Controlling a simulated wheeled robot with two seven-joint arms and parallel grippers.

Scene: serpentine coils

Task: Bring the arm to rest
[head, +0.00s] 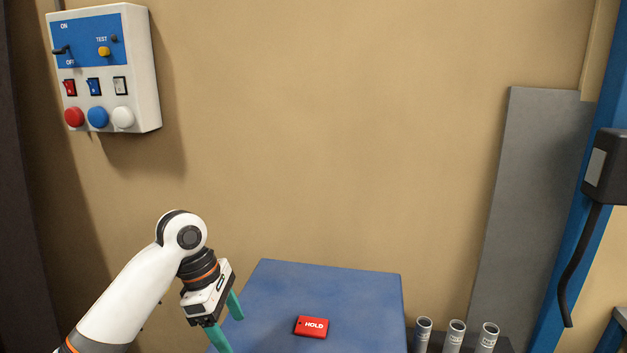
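My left arm comes in from the lower left. Its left gripper (227,322) has teal fingers that point down, spread apart, with nothing seen between them. The gripper is over the left edge of a blue-topped table (330,285). A red tag (312,326) marked HOLD lies on the table to the right of the gripper, apart from it. The lower fingertip is partly cut off by the picture's bottom edge. My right gripper is not in view.
A white control box (142,80) with a lever, switches and red, blue and white buttons hangs on the wall at upper left. Several grey cylinders (455,335) stand right of the table. A grey panel (530,200) and blue post (575,235) are at right.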

